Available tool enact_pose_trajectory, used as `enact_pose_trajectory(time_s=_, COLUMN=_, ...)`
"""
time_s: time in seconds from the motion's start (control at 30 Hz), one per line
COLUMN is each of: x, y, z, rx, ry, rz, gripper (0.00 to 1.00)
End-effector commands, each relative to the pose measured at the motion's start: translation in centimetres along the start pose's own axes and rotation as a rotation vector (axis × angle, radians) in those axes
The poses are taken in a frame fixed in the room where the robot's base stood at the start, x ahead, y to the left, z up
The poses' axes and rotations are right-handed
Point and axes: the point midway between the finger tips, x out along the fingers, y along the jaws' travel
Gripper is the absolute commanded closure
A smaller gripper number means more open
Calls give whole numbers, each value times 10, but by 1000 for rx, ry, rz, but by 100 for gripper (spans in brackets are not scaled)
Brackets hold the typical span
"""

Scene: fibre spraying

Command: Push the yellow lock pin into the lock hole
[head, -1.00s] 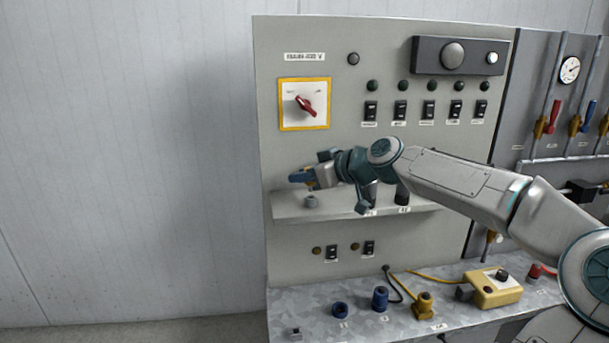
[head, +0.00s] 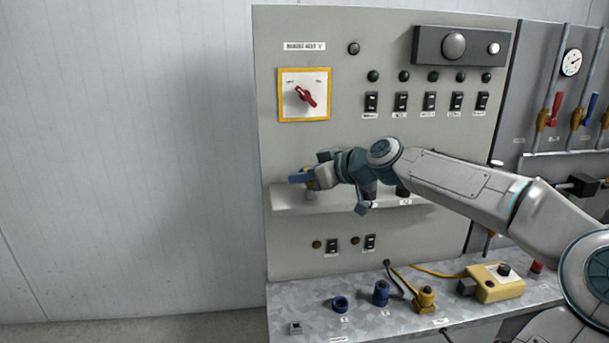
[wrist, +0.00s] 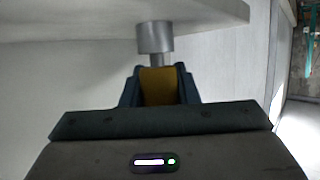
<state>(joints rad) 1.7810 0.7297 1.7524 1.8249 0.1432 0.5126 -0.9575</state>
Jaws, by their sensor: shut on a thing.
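My gripper (head: 301,178) is at the left end of the panel's shelf, at about shelf height. In the wrist view my gripper (wrist: 159,82) has its two blue fingers shut on the yellow lock pin (wrist: 158,90). Just past the fingertips is a grey cylinder (wrist: 155,37) with a narrower grey neck towards the pin. The neck looks in line with the pin; whether they touch I cannot tell. The lock hole itself is not visible. In the head view the gripper and wrist hide most of the pin.
The shelf (head: 288,200) runs along the grey panel. Above is a red rotary switch (head: 306,96) on a yellow-framed plate. Below, the bench holds blue fittings (head: 381,293), a yellow fitting (head: 426,298) and a yellow box (head: 493,284). Left of the panel is free room.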

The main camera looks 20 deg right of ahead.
Motion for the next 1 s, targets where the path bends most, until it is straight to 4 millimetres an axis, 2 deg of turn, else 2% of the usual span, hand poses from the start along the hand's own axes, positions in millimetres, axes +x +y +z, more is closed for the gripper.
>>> enact_pose_trajectory(time_s=0.37, x=4, y=0, z=10, rx=0, ry=0, rz=0, gripper=95)
enact_pose_trajectory(time_s=0.4, x=4, y=0, z=10, rx=-1, ry=0, rz=0, gripper=70)
enact_pose_trajectory(time_s=0.5, x=4, y=0, z=9, rx=0, ry=0, rz=0, gripper=47)
enact_pose_trajectory(time_s=0.83, x=1, y=0, z=9, rx=0, ry=0, rz=1, gripper=47)
enact_pose_trajectory(time_s=1.0, x=-15, y=2, z=10, rx=1, ry=1, rz=4, gripper=47)
